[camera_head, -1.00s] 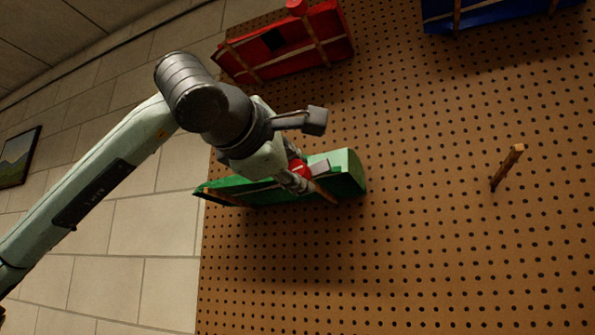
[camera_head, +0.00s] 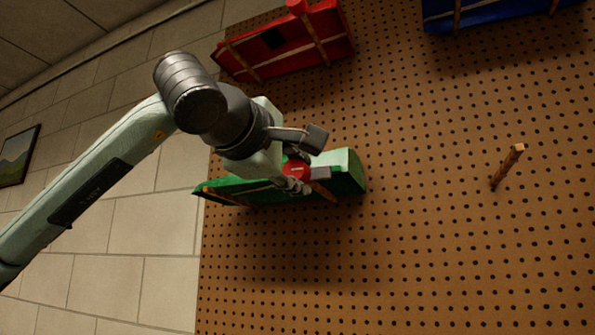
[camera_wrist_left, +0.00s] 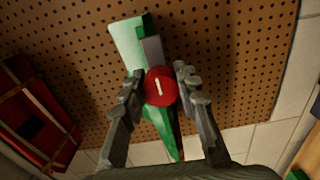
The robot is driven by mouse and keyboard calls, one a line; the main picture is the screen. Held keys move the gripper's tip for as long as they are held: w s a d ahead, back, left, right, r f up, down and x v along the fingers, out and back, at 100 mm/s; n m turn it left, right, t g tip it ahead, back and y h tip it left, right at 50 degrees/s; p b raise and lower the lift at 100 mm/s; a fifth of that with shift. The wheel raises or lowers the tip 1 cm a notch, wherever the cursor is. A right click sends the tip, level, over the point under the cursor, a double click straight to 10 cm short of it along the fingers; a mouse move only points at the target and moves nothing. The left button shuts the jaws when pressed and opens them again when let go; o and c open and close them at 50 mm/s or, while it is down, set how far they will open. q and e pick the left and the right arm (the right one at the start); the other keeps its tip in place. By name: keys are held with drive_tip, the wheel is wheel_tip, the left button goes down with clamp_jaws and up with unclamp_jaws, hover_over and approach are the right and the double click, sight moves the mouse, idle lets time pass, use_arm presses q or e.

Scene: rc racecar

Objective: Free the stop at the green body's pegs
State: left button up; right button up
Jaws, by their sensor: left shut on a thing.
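The green body (camera_head: 345,172) hangs on the pegboard, long and narrow, with a wooden peg (camera_head: 325,190) crossing near its right part. The stop, a round red disc with a pale mark (camera_head: 295,170), is in front of the body, between the fingers of my left gripper (camera_head: 297,180). The wrist view shows the red disc (camera_wrist_left: 160,86) face on, with one finger of the left gripper (camera_wrist_left: 161,80) on each side. The gripper is shut on it. The disc and fingers hide the middle of the green body (camera_wrist_left: 128,45). I cannot tell whether the disc still touches a peg.
A red body (camera_head: 285,45) hangs on pegs above, and a blue body (camera_head: 490,12) hangs at the upper right. A bare wooden peg (camera_head: 507,167) sticks out of the pegboard (camera_head: 430,230) at right. The board below the green body is clear.

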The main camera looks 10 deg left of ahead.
use_arm(q)
drive_tip(key=o, duration=1.2)
drive_tip(key=s, duration=0.4)
drive_tip(key=s+a, duration=0.1)
drive_tip(key=s, duration=0.3)
drive_tip(key=s+a, duration=0.1)
drive_tip(key=s, duration=0.2)
drive_tip(key=shift+s+a, duration=0.15)
drive_tip(key=shift+s, duration=0.25)
